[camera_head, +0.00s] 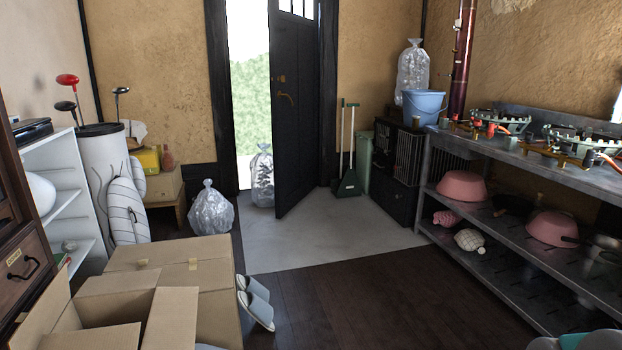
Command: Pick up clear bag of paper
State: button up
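Several clear plastic bags are in view. One clear bag (211,210) sits tied on the floor left of the doorway, with pale, crumpled contents. A second clear bag (262,178) stands in the door opening, with darker and grey contents. A third clear bag (413,70) stands upright on top of the dark cabinet, behind the blue bucket. I cannot tell for sure which one holds paper. My gripper is not in view.
Open cardboard boxes (170,270) fill the front left, with slippers (256,301) beside them. The black door (297,105) stands open. A metal shelf (510,235) with bowls lines the right. The dark wooden floor (330,290) in the middle is clear.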

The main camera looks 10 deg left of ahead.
aim_at(262, 166)
jog(key=i+l, duration=0.15)
jog(key=i, duration=0.4)
jog(key=i+l, duration=0.15)
jog(key=i, duration=0.4)
jog(key=i+j+u, duration=0.1)
jog(key=i+u, duration=0.2)
jog(key=i, duration=0.8)
jog(key=i+l+u, duration=0.15)
jog(key=i+u, duration=0.15)
jog(key=i, duration=0.8)
jog(key=i+j+u, duration=0.15)
jog(key=i+u, duration=0.2)
jog(key=i, duration=0.25)
jog(key=i+u, duration=0.4)
jog(key=i, duration=0.15)
jog(key=i+l+u, duration=0.15)
jog(key=i+u, duration=0.2)
jog(key=i, duration=0.25)
jog(key=i+j+z, duration=0.2)
jog(key=i+j, duration=1.05)
jog(key=j, duration=0.15)
jog(key=k+l, duration=0.1)
jog(key=l, duration=0.55)
